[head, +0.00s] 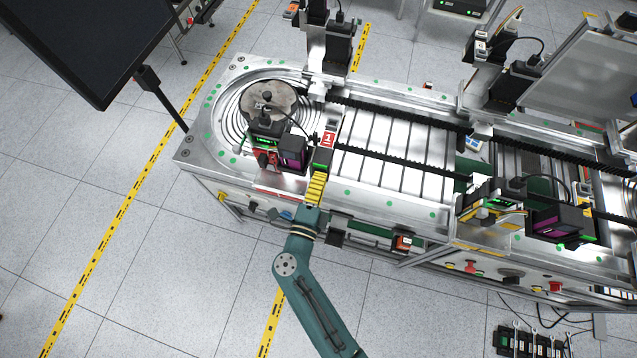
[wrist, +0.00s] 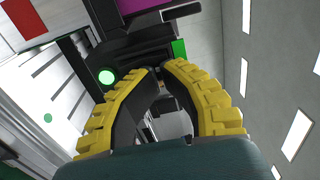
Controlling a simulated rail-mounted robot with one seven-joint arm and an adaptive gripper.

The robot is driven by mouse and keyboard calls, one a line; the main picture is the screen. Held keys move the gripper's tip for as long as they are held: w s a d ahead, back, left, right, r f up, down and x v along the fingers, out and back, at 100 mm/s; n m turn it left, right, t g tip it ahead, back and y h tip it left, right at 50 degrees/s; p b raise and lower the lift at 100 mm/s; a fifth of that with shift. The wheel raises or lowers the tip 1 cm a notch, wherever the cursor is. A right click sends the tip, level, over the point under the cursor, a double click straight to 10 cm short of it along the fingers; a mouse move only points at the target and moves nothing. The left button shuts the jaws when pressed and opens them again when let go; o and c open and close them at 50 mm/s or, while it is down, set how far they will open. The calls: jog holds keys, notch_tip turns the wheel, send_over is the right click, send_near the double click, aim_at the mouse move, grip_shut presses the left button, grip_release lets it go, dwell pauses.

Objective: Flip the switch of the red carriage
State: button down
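The red carriage (head: 266,158) stands at the left, curved end of the conveyor track, with a dark top and a purple-sided box (head: 292,151) beside its red part. My gripper (head: 317,174) is at the near edge of the track, just right of the carriage, its yellow fingers pointing at a dark block with green marks (head: 322,158). I cannot make out the switch.
A red sign marked 1 (head: 327,140) stands close behind the gripper. Pale track plates (head: 395,150) lie to the right. A yellow carriage (head: 490,195) and another purple-sided unit (head: 553,224) stand farther right. A dark monitor (head: 90,40) hangs at upper left.

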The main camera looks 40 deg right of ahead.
jog(key=shift+w+d+r, duration=0.2)
jog(key=shift+w+r, duration=0.05)
jog(key=shift+r, duration=0.2)
jog(key=shift+s+a+r+p, duration=0.2)
jog(key=shift+s+a+p, duration=0.05)
jog(key=shift+a+p, duration=0.25)
jog(key=v, duration=1.3)
jog(key=shift+s+r, duration=0.2)
jog(key=shift+r, duration=0.05)
